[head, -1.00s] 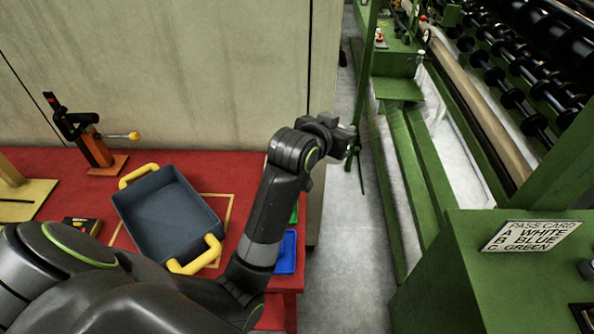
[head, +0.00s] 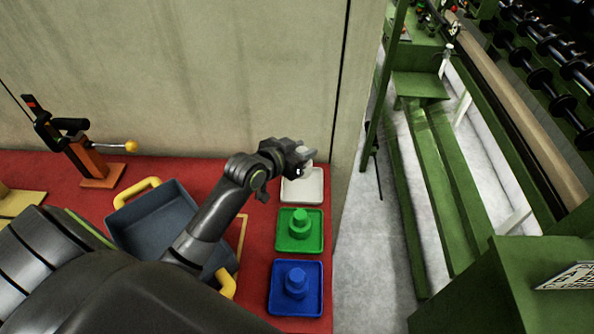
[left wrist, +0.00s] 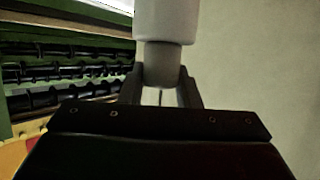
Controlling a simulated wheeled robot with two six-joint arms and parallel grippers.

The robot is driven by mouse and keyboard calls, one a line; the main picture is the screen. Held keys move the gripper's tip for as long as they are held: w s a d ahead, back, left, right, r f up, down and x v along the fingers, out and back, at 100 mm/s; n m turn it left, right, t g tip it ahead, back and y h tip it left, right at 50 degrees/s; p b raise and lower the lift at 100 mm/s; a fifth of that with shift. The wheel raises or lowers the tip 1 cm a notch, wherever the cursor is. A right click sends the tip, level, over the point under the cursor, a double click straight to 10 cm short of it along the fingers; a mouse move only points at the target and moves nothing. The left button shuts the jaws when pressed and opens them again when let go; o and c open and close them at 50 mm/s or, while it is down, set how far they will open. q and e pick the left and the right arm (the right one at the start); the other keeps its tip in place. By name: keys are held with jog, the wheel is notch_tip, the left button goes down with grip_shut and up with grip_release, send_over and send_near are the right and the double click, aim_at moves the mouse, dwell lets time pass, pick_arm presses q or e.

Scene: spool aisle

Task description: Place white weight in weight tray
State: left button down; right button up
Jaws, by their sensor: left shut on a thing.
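My left gripper (head: 302,158) is shut on the white weight, at the far right part of the red table. The weight (left wrist: 164,25) shows clearly in the left wrist view, pale and round with a narrower neck between the two fingers (left wrist: 160,92). In the head view the gripper mostly hides it. A small white square tray (head: 302,190) lies below the gripper; whether the weight touches it I cannot tell. A grey-blue tray with yellow handles (head: 150,218) stands left of my arm, partly hidden by it. My right gripper is not in view.
A green tray with a green weight (head: 300,222) and a blue tray with a blue weight (head: 296,283) line the table's right edge. An orange clamp-like tool (head: 90,160) stands at the left. A pale wall rises behind; green machinery (head: 440,170) stands across the floor gap.

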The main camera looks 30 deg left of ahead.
pick_arm(q)
jog(key=f, duration=0.2)
jog(key=d+f, duration=0.1)
jog(key=f, duration=0.1)
jog(key=shift+s, duration=0.4)
jog(key=shift+f, duration=0.3)
notch_tip(320, 180, down, 4)
jog(key=shift+w+a+r, duration=0.1)
jog(key=shift+w+a, duration=0.05)
jog(key=shift+f, duration=0.2)
jog(key=c, duration=1.4)
grip_release()
jog(key=shift+c, duration=0.2)
jog(key=o, duration=0.4)
jog(key=shift+c, duration=0.2)
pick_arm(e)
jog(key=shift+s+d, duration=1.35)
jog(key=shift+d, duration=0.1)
